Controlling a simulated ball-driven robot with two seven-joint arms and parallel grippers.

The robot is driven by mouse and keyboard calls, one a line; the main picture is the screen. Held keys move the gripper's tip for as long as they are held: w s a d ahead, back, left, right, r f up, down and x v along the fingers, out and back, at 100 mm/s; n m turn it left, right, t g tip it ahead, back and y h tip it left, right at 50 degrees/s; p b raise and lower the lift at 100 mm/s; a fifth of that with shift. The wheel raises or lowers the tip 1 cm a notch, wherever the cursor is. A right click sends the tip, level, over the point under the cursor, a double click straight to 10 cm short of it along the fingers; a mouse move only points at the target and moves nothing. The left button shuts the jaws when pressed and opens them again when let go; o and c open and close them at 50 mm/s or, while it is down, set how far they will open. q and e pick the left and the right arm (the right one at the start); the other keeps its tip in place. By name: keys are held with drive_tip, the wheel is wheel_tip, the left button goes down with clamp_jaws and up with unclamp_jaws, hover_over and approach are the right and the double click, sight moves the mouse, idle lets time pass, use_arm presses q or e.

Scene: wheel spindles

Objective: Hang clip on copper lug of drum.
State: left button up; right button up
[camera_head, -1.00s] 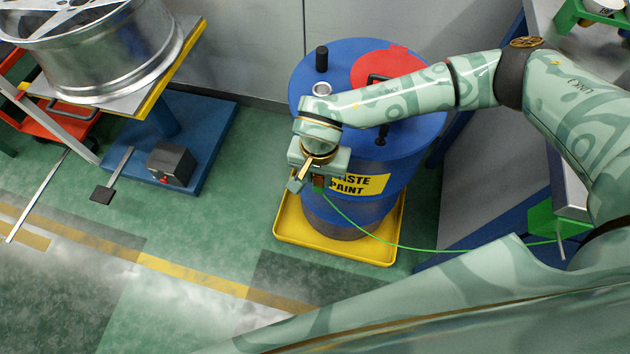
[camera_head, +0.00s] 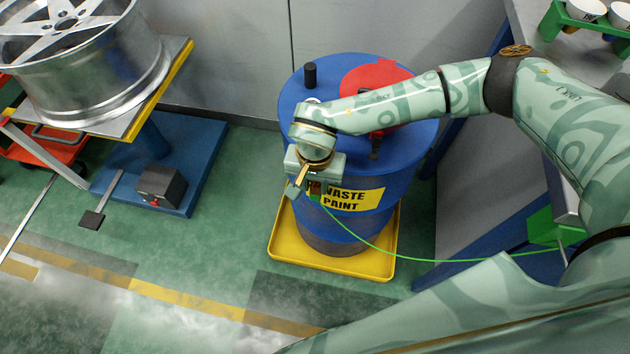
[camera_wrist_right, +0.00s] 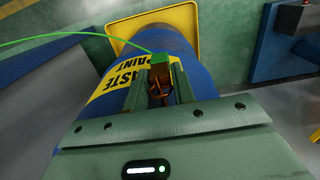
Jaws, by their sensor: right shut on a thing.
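A blue drum (camera_head: 400,165) with a yellow "WASTE PAINT" label (camera_head: 352,199) stands upright in the head view. My right gripper (camera_head: 313,188) is at the drum's near left side, beside the label. It is shut on the clip (camera_wrist_right: 160,78), which shows green and copper-brown between the fingers in the right wrist view. A green cable (camera_head: 398,257) runs from the clip to the right. The copper lug cannot be told apart from the clip's copper parts; the gripper and arm cover that side. Whether the clip touches the drum cannot be told. My left gripper is out of view.
The drum stands in a yellow tray (camera_head: 282,240). Its lid carries a red cover (camera_head: 398,72) and a black post (camera_head: 310,75). A metal wheel (camera_head: 85,60) rests on a blue-based stand (camera_head: 205,145) at left. A grey bench (camera_head: 480,165) is at right. Green floor between is open.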

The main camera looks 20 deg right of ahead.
drive_tip(key=o, duration=1.1)
drive_tip(key=shift+c, duration=0.2)
use_arm(q)
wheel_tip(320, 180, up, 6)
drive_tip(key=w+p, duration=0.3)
drive_tip(key=p, duration=0.3)
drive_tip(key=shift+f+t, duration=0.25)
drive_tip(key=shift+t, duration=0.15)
use_arm(e)
wheel_tip(320, 180, up, 16)
drive_tip(key=shift+r, duration=0.15)
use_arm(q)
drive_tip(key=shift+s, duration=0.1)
